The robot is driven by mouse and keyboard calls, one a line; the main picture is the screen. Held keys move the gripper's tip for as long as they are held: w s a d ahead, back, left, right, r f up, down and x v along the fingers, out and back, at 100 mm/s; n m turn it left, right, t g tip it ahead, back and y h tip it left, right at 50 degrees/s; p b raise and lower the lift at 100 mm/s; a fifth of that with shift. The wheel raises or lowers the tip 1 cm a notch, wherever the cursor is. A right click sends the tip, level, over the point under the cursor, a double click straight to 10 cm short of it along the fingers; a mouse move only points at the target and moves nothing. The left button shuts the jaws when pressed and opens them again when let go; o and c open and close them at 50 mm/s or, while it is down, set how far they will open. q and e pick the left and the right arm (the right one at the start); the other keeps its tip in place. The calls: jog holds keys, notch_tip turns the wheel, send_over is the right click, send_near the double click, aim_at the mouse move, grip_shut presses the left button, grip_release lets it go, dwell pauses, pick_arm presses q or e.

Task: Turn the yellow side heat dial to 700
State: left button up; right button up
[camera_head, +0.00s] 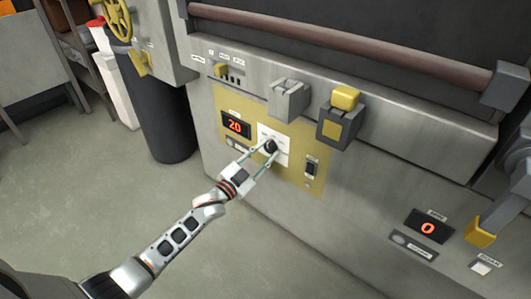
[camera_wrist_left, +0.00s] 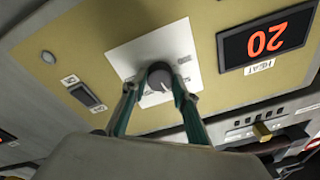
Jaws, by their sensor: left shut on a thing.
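The heat dial is a dark round knob (camera_head: 270,146) on a white plate (camera_head: 283,157) in the yellow panel (camera_head: 232,102) of the grey machine. It also shows in the left wrist view (camera_wrist_left: 159,78), with a light mark on its face. My left gripper (camera_head: 265,149) is shut on the dial, one finger on each side; it also shows in the left wrist view (camera_wrist_left: 156,90). The display (camera_head: 235,125) left of the dial reads 20 in red; it appears upside down in the left wrist view (camera_wrist_left: 266,39). My right gripper is not in view.
A dark rocker switch (camera_head: 311,167) sits right of the dial. A yellow-topped lever block (camera_head: 341,117) and a grey one (camera_head: 288,98) stick out above. Another display (camera_head: 428,228) reads 0 at the lower right. A dark cylinder (camera_head: 160,115) stands at the left; the floor in front is clear.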

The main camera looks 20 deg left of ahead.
pick_arm(q)
jog(key=shift+m, duration=1)
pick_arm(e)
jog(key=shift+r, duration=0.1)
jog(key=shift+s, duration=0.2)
pick_arm(q)
jog(key=o, duration=1.1)
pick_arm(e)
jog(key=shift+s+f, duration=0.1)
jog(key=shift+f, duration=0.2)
